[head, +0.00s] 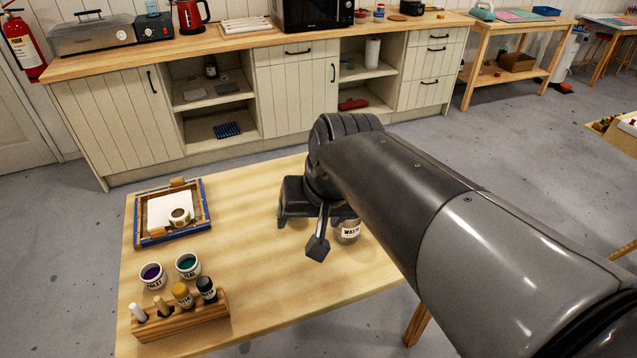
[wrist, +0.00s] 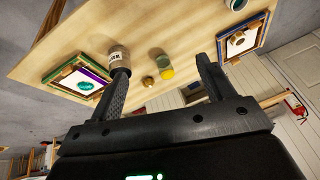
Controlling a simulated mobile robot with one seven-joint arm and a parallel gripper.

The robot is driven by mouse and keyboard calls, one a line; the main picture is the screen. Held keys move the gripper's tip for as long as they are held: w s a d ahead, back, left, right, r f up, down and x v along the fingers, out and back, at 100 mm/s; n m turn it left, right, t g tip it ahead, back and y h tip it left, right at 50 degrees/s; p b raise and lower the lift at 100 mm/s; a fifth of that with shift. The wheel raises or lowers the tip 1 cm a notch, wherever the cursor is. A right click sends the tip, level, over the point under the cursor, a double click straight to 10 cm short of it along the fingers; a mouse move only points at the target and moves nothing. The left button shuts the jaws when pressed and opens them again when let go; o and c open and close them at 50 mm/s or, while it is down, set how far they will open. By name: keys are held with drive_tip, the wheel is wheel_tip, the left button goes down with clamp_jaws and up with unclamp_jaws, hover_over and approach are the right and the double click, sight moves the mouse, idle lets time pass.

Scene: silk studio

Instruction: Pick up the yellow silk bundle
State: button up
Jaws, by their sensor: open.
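A small round thing with a yellow face and greenish side (wrist: 166,70) stands on the table between my fingers in the wrist view. It may be the yellow silk bundle, but it is too small to be sure. A smaller brass-coloured thing (wrist: 148,81) sits just left of it. My gripper (head: 306,228) is open over the table in the head view. In the wrist view my open gripper (wrist: 162,65) has nothing held between its fingers. In the head view I see no yellow bundle; my arm hides part of the table.
A white-labelled jar (head: 348,232) stands close to my gripper; it is beside the left finger in the wrist view (wrist: 119,56). A blue-edged frame (head: 204,205), a purple jar (head: 152,276), a teal jar (head: 188,266) and a wooden rack (head: 184,322) stand left. The table's middle is clear.

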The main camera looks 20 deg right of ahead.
drive_tip(key=w+d+f+m+y, duration=0.2)
drive_tip(key=w+f+m, duration=0.15)
drive_tip(key=w, duration=0.35)
drive_tip(key=w+d+f+m+g+y, duration=0.1)
drive_tip(key=w+d+f+m+y, duration=0.1)
drive_tip(key=w+m, duration=0.35)
drive_tip(key=w+d+f+m+y, duration=0.2)
drive_tip(key=w+d+f, duration=0.1)
drive_tip(key=w, duration=0.5)
drive_tip(key=w+d+f+m+t+y, duration=0.1)
drive_tip(key=w+d+f+m, duration=0.3)
drive_tip(key=d+f, duration=0.1)
drive_tip(key=w+d+f+m+t+y, duration=0.1)
drive_tip(key=w+d+f+m+t, duration=0.1)
drive_tip(key=w+d+f+m, duration=0.2)
drive_tip(key=w+d+f+m+t+y, duration=0.1)
drive_tip(key=w+d+f+m+t, duration=0.1)
drive_tip(key=w+d+f+m, duration=0.2)
drive_tip(key=shift+d+f+m, duration=0.3)
drive_tip(key=shift+d+f, duration=1.6)
drive_tip(key=shift+f, duration=0.05)
drive_tip(key=x, duration=1)
drive_tip(key=shift+w+a, duration=0.2)
drive_tip(key=shift+w, duration=0.1)
drive_tip(key=shift+c, duration=0.4)
drive_tip(key=c, duration=1)
drive_tip(key=shift+o, duration=0.2)
drive_tip(key=shift+r, duration=0.15)
